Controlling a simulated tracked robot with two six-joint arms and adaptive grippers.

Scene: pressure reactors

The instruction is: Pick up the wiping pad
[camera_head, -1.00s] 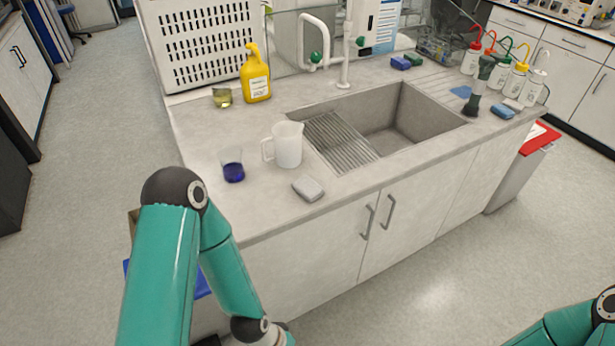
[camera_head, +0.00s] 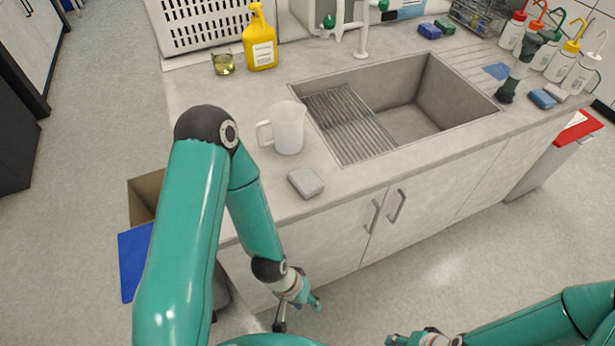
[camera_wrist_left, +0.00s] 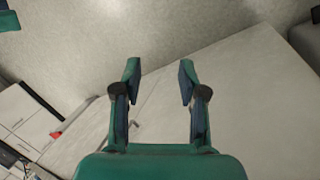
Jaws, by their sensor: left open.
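A pale grey wiping pad (camera_head: 306,182) lies flat on the counter near its front edge, in front of the white jug. My left gripper (camera_head: 316,304) hangs below the counter edge, in front of the cabinet and apart from the pad. In the left wrist view its two fingers (camera_wrist_left: 159,78) are spread with nothing between them, and the pad does not show there. My right gripper (camera_head: 393,340) shows only partly at the bottom edge, away from the counter; its fingers are too small and cut off to judge.
A white jug (camera_head: 288,128) stands behind the pad, left of the sink (camera_head: 440,95). A yellow bottle (camera_head: 260,40) and a small yellowish beaker (camera_head: 223,63) stand farther back. Cabinet handles (camera_head: 396,206) stick out below the counter. The counter around the pad is clear.

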